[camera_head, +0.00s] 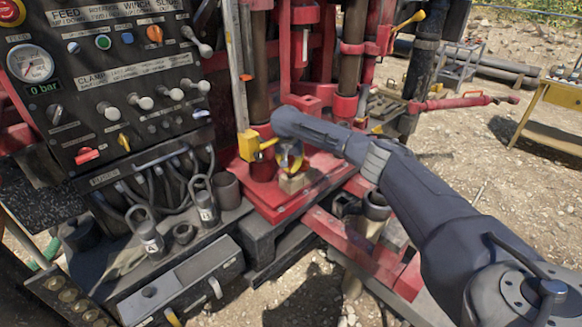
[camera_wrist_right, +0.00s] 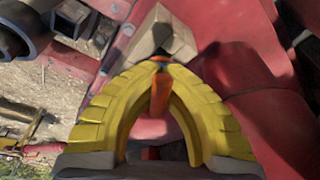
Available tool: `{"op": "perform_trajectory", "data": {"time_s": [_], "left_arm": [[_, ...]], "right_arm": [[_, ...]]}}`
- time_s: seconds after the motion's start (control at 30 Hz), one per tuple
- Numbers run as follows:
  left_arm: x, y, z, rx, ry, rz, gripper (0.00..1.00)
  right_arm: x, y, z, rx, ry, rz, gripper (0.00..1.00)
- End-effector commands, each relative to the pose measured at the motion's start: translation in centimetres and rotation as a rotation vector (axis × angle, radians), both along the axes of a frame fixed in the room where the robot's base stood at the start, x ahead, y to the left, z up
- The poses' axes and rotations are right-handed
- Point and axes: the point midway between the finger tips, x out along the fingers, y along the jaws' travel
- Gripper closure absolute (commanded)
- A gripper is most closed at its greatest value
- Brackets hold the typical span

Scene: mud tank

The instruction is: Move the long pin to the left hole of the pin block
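The tan pin block (camera_head: 293,184) sits on the red base plate of the rig. In the right wrist view the block (camera_wrist_right: 178,42) is just beyond my fingertips, with a dark opening in its top. My right gripper (camera_head: 290,166) is directly above the block, pointing down. In the wrist view its yellow fingers (camera_wrist_right: 160,66) come together at the tips around an orange-red pin (camera_wrist_right: 160,95), which lies along the gap between them. The pin's far end is hidden by the fingertips, so I cannot tell whether it is in a hole. My left gripper is not in view.
A control panel (camera_head: 120,75) with knobs and a gauge stands on the left. A yellow bracket (camera_head: 250,146) and red uprights are close to my right gripper. Shackles (camera_head: 148,238) and a grey box (camera_head: 180,285) lie at front left. Gravel ground lies right.

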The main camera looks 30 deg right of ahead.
Motion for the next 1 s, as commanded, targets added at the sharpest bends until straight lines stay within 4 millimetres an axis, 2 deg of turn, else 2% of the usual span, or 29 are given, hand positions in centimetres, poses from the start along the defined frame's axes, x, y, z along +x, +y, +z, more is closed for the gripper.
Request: {"op": "perform_trajectory", "data": {"time_s": [0.13,0.3,0.4,0.73,1.0], "left_arm": [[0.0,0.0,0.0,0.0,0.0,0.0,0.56],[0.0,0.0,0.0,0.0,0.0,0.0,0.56],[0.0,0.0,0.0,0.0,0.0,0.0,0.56],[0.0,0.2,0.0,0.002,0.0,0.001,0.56],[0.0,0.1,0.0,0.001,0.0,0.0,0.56]], "right_arm": [[0.0,0.0,0.0,0.0,0.001,0.0,0.97],[0.0,0.0,-0.1,0.0,0.001,0.0,0.78],[-0.1,0.0,-0.1,-0.001,0.002,0.0,0.69],[0.0,0.0,0.4,0.0,0.001,-0.001,0.69],[0.0,-0.1,4.4,0.0,-0.002,-0.001,0.69]]}}
